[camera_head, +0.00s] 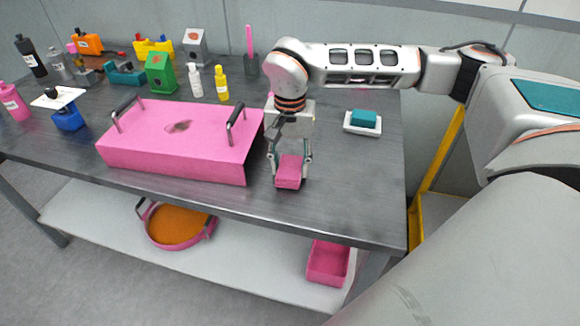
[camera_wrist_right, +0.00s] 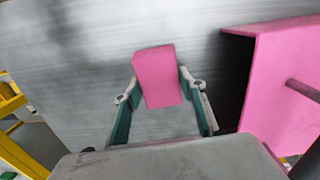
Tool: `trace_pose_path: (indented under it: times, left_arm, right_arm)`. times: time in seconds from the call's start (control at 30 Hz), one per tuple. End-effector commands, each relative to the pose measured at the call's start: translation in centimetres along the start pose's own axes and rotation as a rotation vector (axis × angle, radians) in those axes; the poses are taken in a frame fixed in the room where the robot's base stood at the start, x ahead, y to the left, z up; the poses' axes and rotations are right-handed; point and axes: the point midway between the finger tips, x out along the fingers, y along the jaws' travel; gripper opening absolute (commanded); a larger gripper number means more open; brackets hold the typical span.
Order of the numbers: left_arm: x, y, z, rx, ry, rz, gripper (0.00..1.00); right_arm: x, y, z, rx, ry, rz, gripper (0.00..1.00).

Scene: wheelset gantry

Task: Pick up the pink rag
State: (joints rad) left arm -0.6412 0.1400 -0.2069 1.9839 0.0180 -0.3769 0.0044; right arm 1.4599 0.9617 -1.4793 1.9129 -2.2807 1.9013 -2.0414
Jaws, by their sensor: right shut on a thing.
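The pink rag (camera_head: 289,172) is a small folded block near the front edge of the grey table, just right of the large pink box. My right gripper (camera_head: 290,160) points down from above and is shut on the rag. In the right wrist view the rag (camera_wrist_right: 157,77) sits between the two fingertips (camera_wrist_right: 158,90), with the grey tabletop behind it. I cannot tell whether the rag still touches the table. My left gripper is not in view.
The pink box (camera_head: 180,137) with two dark handles stands close left of the gripper. A teal sponge on a white dish (camera_head: 362,129) lies to the right. Bottles and coloured blocks crowd the back left. A pink bin (camera_head: 328,262) and round pan (camera_head: 180,226) are on the lower shelf.

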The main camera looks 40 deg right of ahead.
Motion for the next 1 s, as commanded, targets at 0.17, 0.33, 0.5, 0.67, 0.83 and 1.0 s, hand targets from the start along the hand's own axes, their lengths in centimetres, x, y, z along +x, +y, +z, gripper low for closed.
trace_pose_path:
  times: [0.17,0.33,0.5,0.67,0.83,1.0]
  left_arm:
    - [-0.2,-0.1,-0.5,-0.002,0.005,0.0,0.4]
    - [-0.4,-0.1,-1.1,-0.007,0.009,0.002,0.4]
    - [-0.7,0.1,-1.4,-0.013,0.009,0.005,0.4]
    - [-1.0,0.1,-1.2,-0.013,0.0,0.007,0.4]
    - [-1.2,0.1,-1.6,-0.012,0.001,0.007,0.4]
    - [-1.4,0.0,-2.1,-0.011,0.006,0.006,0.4]
  right_arm:
    - [-2.5,-0.1,-0.1,0.0,0.005,-0.004,0.23]
    - [-6.7,-0.1,-0.1,0.0,0.008,-0.007,0.23]
    - [-11.6,-0.1,-0.1,0.001,0.007,-0.006,0.23]
    - [-15.4,0.0,-0.1,0.001,0.005,-0.005,0.23]
    - [-18.0,0.0,0.0,0.001,0.004,-0.003,0.23]
    - [-19.2,0.0,0.0,-0.001,0.001,-0.001,0.23]
